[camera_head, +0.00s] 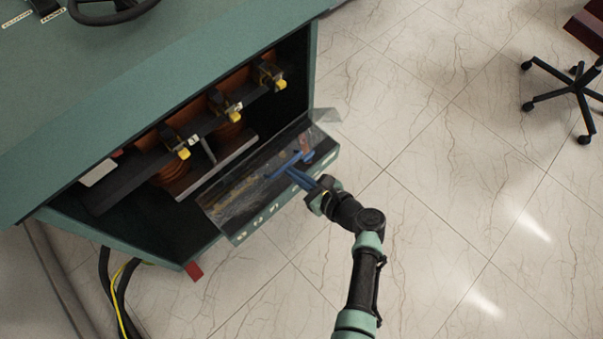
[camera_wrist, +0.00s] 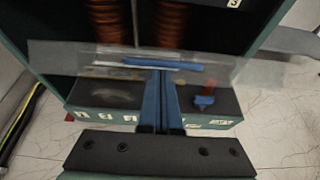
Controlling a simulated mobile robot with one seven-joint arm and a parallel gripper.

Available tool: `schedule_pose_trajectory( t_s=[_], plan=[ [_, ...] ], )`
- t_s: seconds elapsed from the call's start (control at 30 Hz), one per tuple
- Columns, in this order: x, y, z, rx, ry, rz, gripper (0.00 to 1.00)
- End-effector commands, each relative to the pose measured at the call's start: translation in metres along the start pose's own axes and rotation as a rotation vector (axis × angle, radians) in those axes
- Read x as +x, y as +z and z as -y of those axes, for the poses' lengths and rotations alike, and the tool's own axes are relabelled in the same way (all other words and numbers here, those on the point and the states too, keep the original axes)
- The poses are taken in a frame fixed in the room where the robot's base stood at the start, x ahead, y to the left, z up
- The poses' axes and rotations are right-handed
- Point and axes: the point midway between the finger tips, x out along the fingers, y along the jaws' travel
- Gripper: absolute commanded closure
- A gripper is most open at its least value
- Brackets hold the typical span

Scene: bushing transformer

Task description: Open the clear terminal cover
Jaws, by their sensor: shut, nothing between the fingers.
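The clear terminal cover (camera_head: 232,190) is a see-through panel along the front of the green cabinet's opening, above a dark ledge. Its see-through sheet also spans the wrist view (camera_wrist: 90,58). A blue bar (camera_wrist: 163,64) runs across the cover like a handle. My gripper (camera_head: 291,171) is at the front of the cover. Its two blue fingers (camera_wrist: 161,80) are together and empty, with the tips just below the bar in the wrist view. I cannot tell whether they touch the bar or cover.
The green cabinet (camera_head: 130,95) holds brown ribbed bushings (camera_head: 172,178) and yellow-tipped terminals. A small blue part (camera_wrist: 205,102) with a reddish stem is on the ledge at right. Cables (camera_head: 120,290) lie below left. An office chair (camera_head: 575,90) stands far right. Tiled floor between is clear.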

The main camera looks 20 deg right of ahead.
Motion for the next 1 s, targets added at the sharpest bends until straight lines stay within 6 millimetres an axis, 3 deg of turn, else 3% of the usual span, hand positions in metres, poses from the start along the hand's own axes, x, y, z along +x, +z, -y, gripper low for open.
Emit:
schedule_pose_trajectory(
  t_s=[0.03,0.57,0.83,1.0],
  plan=[
    [-0.002,0.018,0.0,-0.002,0.002,-0.024,1.0],
    [0.019,0.073,0.0,-0.006,0.001,-0.326,1.0],
    [0.042,0.101,0.0,-0.007,0.001,-0.512,1.0],
    [0.057,0.111,-0.001,-0.001,0.0,-0.515,1.0]
  ],
)
